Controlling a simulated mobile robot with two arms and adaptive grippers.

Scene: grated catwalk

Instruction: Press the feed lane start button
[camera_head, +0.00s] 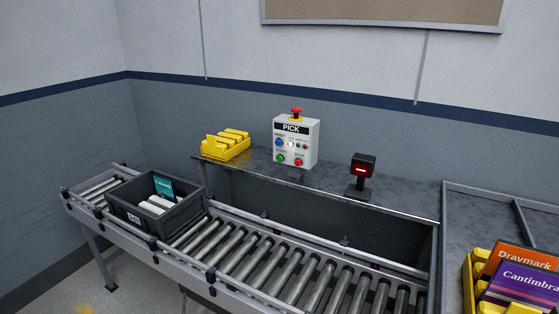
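A light grey control box (309,141) labelled PICK stands on the dark shelf behind the conveyor. A red mushroom button with a yellow collar (296,115) sits on top of it. Its face carries a blue button (279,142) at upper left, a white one (291,144) in the middle, a green button (280,158) at lower left and a red button (298,162) at lower right. The small labels are hard to read; the green one seems to read START. Neither of my grippers is in the head view.
A roller conveyor (246,257) runs across the front, with a dark tote (180,222) holding several items at left. Yellow bins (226,146) and a black scanner (362,172) stand on the shelf (330,185). A yellow bin (469,283) with boxes is at lower right.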

